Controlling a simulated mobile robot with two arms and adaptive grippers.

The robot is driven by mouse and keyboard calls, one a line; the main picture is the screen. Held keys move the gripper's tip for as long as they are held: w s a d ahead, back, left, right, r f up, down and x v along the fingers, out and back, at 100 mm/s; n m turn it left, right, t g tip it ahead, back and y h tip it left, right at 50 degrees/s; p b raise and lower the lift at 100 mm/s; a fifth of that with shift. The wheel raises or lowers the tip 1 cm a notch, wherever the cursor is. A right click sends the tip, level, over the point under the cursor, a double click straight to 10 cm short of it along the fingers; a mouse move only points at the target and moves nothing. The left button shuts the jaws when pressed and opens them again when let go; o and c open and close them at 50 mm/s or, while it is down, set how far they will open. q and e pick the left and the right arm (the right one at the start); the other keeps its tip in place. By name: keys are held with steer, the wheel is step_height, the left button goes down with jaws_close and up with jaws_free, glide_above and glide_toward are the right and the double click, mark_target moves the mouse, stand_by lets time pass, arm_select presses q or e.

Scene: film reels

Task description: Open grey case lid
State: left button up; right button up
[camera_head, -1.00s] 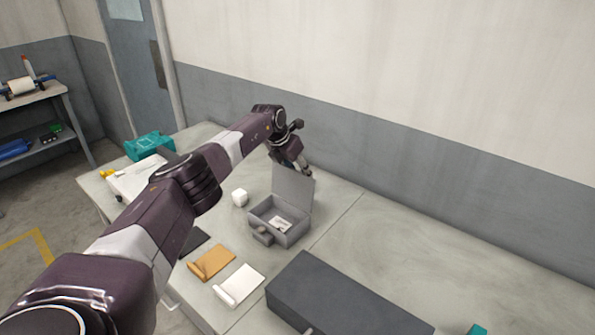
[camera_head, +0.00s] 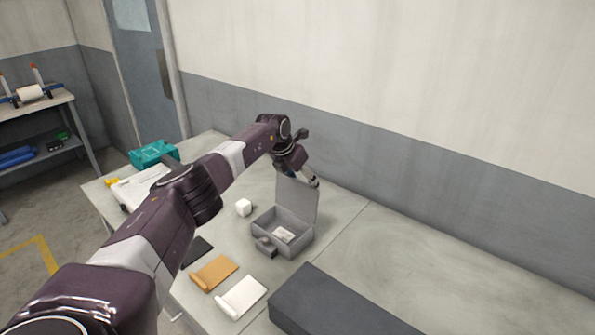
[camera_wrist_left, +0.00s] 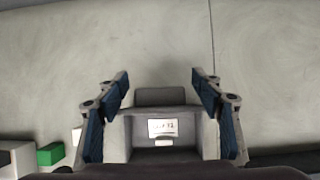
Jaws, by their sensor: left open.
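The grey case (camera_head: 268,240) stands on the table in the head view, with a light label card inside it. Its lid (camera_head: 300,205) stands up at the back, roughly upright, so the case is open. My left gripper (camera_head: 306,180) is at the top edge of the lid and hides part of it; I cannot tell whether it touches. In the left wrist view the gripper (camera_wrist_left: 160,88) has its two fingers spread wide. The case (camera_wrist_left: 118,138) shows between and beyond them, with its card (camera_wrist_left: 163,127) inside. My right gripper is not in view.
A white cube (camera_head: 243,207) is left of the case. An orange folder (camera_head: 214,273) and a white one (camera_head: 241,297) lie in front. A long dark box (camera_head: 335,305) is at front right. A teal case (camera_head: 153,153) is at the far left. The table's right side is clear.

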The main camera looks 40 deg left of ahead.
arm_select(q)
steer(key=v, duration=1.1)
